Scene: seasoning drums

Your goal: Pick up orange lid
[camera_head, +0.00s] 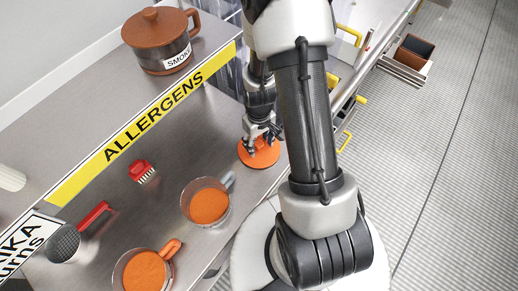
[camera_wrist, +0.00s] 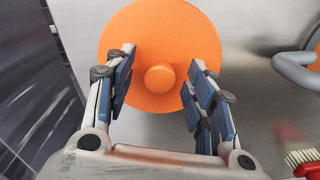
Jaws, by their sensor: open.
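The orange lid (camera_head: 262,155) is a flat round disc lying on the metal counter, near its right edge in the head view. In the wrist view the lid (camera_wrist: 200,40) fills the upper middle, with a round knob (camera_wrist: 160,78) at its centre. My gripper (camera_head: 258,139) is over the lid, pointing down at it. In the wrist view my gripper (camera_wrist: 158,85) is open, with blue-padded fingers on either side of the knob. A gap shows between the knob and each finger. The fingers hide parts of the lid's lower rim.
Two clear containers of orange powder (camera_head: 208,205) (camera_head: 145,272) stand on the counter. A red brush (camera_head: 143,171) and a red-handled mesh strainer (camera_head: 66,243) lie to the left. A raised shelf with a yellow ALLERGENS strip (camera_head: 150,120) holds a brown-lidded pot (camera_head: 160,40).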

